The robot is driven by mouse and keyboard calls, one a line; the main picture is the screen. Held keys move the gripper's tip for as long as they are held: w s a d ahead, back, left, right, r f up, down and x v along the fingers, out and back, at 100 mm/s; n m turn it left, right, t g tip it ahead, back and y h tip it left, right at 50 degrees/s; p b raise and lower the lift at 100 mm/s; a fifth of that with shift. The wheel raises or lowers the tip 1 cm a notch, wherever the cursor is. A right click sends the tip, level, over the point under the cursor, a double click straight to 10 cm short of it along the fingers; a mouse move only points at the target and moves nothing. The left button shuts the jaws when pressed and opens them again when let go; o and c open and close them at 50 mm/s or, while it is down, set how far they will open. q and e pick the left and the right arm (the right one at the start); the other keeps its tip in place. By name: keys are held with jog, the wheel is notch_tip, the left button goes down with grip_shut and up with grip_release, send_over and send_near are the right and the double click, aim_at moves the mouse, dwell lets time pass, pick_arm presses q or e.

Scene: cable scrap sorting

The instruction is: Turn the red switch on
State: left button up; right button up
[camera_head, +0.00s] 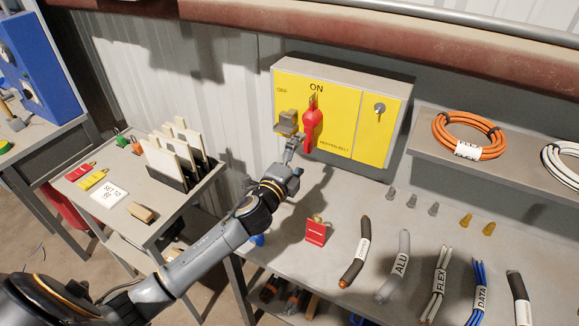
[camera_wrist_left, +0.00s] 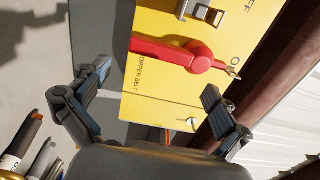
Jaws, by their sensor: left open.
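The red switch (camera_head: 312,122) is on the front of a yellow-faced box (camera_head: 345,142). Its pointed tip is up, just below the ON label, and its handle hangs down. In the wrist view the red switch (camera_wrist_left: 165,50) lies sideways, its tip at the right near the lettering. My left gripper (camera_head: 291,158) is low in front of the box, below the switch. In the wrist view the left gripper (camera_wrist_left: 157,84) has its fingers wide apart with nothing between them. It looks apart from the handle. My right gripper is not in view.
A grey latch (camera_head: 287,122) sits left of the switch and a keyed lock (camera_head: 380,109) right. A red padlock (camera_head: 317,232) and several cable pieces lie on the workbench (camera_head: 275,250). A shelf with an orange coil (camera_head: 465,128) is at right.

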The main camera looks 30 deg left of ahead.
pick_arm(q)
jog(key=s, duration=0.7)
jog(key=shift+s, duration=0.2)
jog(key=shift+a, duration=0.1)
